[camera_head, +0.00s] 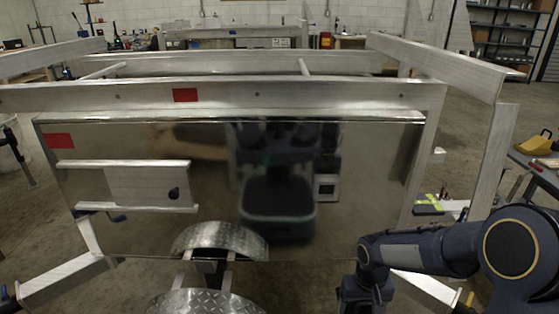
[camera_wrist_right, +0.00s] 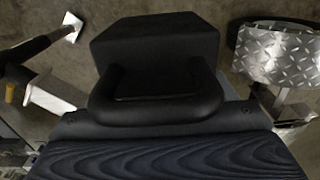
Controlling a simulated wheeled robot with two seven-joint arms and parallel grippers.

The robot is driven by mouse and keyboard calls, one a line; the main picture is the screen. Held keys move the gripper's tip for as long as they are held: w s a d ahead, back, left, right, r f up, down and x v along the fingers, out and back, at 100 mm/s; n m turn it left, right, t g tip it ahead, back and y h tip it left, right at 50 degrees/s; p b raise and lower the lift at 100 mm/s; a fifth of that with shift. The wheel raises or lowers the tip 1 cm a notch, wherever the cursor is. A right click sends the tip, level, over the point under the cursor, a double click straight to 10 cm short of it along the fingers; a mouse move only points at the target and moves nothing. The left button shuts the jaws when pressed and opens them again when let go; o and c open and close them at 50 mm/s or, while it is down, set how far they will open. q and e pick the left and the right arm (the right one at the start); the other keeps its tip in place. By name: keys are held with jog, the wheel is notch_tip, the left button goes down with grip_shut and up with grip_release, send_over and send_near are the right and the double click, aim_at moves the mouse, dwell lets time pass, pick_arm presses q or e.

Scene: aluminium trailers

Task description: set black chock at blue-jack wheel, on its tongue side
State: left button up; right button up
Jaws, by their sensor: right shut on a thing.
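In the right wrist view, my right gripper (camera_wrist_right: 157,98) is shut on a black chock (camera_wrist_right: 155,48), a dark block seen above the jaws. The chock is held above a grey floor, apart from the things around it. In the head view my right arm comes in from the lower right, and its gripper and the chock are out of that picture. Diamond-plate fenders (camera_head: 222,240) show at the bottom centre; one fender also shows at the right of the right wrist view (camera_wrist_right: 280,52). I cannot make out the blue-jack wheel clearly. My left gripper is not seen.
A trailer with a polished front panel (camera_head: 370,190) fills the middle of the head view and reflects my body. Frame rails (camera_head: 60,280) stick out low at left. In the right wrist view a post ends in a white foot (camera_wrist_right: 73,22). A table (camera_head: 535,165) stands at right.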

notch_tip(320, 180, down, 29)
jog(key=b, duration=2.3)
jog(key=shift+r, duration=0.15)
